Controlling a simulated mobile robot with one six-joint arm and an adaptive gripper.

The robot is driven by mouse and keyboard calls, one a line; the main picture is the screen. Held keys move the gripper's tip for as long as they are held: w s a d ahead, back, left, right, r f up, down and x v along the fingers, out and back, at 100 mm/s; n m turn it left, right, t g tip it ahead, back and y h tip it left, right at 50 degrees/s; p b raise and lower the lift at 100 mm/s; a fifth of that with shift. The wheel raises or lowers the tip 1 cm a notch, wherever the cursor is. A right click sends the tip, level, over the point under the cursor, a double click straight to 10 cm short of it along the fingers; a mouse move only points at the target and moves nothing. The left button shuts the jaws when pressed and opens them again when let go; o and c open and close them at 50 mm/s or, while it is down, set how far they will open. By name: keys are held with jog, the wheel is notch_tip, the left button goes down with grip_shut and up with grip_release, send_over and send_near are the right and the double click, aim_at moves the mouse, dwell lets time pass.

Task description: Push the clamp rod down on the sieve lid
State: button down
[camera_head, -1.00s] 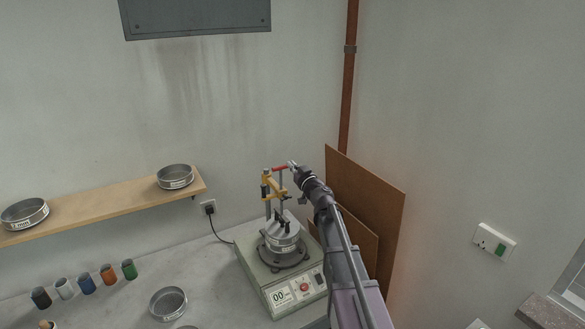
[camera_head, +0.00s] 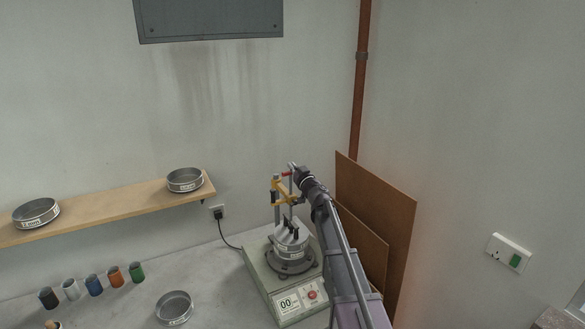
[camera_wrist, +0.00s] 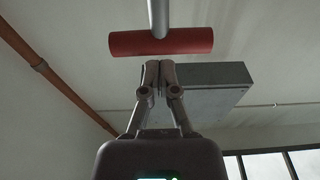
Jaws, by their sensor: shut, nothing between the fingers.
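The clamp rod (camera_head: 291,184) is a grey upright bar with a red cross handle on top (camera_head: 286,174). It passes through a yellow clamp arm (camera_head: 279,186) above the sieve with its lid (camera_head: 291,247) on the shaker. My gripper (camera_head: 292,166) is shut and empty, at the top of the rod beside the red handle. In the wrist view, the red handle (camera_wrist: 190,41) crosses just beyond the closed fingertips (camera_wrist: 160,64), with the rod (camera_wrist: 158,14) running up from it. I cannot tell whether the fingertips touch it. The rod's foot on the lid is unclear.
The shaker base (camera_head: 262,284) stands on the concrete bench (camera_head: 225,275). Brown boards (camera_head: 385,215) lean behind my arm at right. A loose sieve (camera_head: 174,307) and several coloured cups (camera_head: 95,285) are at left. A wall shelf (camera_head: 120,203) holds two sieves.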

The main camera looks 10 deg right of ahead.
jog(key=shift+s+f, duration=0.1)
jog(key=shift+f, duration=0.35)
jog(key=shift+d+b, duration=0.1)
jog(key=shift+b, duration=0.2)
jog(key=shift+s+f+b, duration=0.15)
jog(key=shift+f+b, duration=0.45)
jog(key=shift+b, duration=0.05)
jog(key=shift+r, duration=0.1)
jog(key=r+p, duration=0.4)
jog(key=shift+w+a, duration=0.2)
jog(key=shift+w, duration=0.2)
jog(key=b+v, duration=0.1)
jog(key=v, duration=0.9)
jog(key=shift+f, duration=0.2)
jog(key=shift+d, duration=0.1)
